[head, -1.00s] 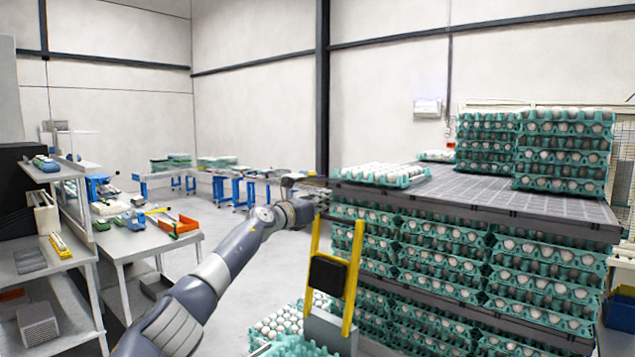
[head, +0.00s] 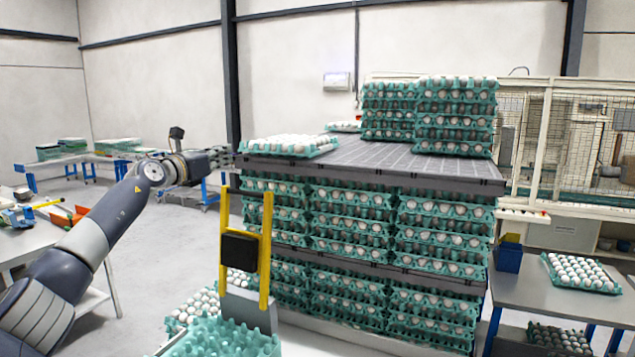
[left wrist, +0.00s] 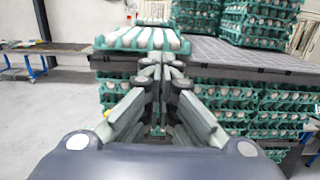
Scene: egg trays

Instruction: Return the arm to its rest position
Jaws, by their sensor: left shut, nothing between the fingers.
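My left arm reaches in from the left in the head view. Its gripper (head: 222,159) is beside the near left corner of the stacked pallet. In the left wrist view the gripper (left wrist: 163,68) has its fingers together with nothing between them. Beyond the fingertips, an egg tray (left wrist: 140,40) lies on the dark pallet top; it also shows in the head view (head: 290,146). I cannot tell whether the fingertips touch the pallet edge. My right gripper is not in view.
The dark pallet top (head: 390,163) sits on layers of teal egg trays (head: 350,225). A yellow-framed rack (head: 267,250) stands in front, with teal trays (head: 225,340) below. A table (head: 545,300) with an egg tray is at right. Open floor lies at left behind my arm.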

